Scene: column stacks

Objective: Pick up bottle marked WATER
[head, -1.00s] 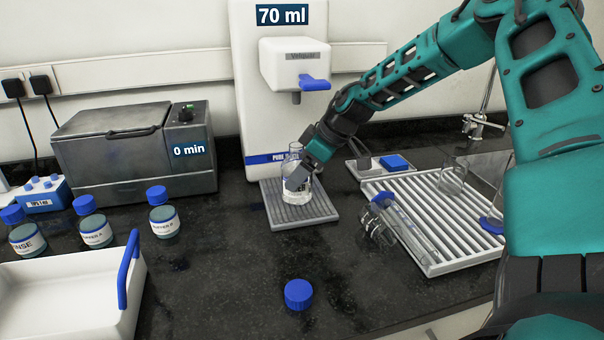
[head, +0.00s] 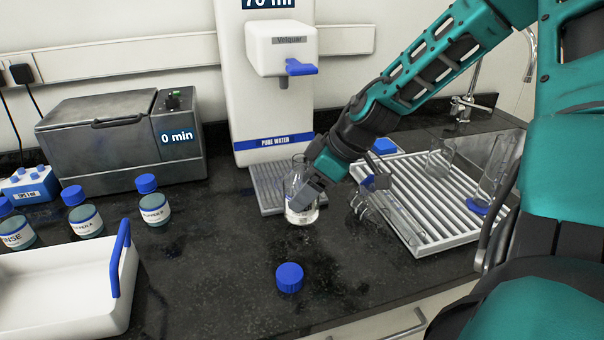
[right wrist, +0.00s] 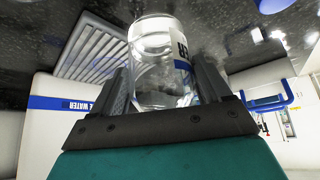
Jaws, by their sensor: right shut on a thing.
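The clear glass bottle (head: 300,213), uncapped and holding clear liquid, is upright in front of the water dispenser's grated tray. My right gripper (head: 310,190) is shut on it from the right. Whether the bottle touches the bench cannot be told. A loose blue cap (head: 289,278) lies on the bench in front of the bottle. My left gripper is not in view.
The dispenser (head: 275,100) with its grated tray (head: 265,190) stands behind. A drying rack (head: 465,195) with glassware is at right. A grey bath (head: 120,140), several capped bottles (head: 154,203) and a white tray (head: 60,290) are at left.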

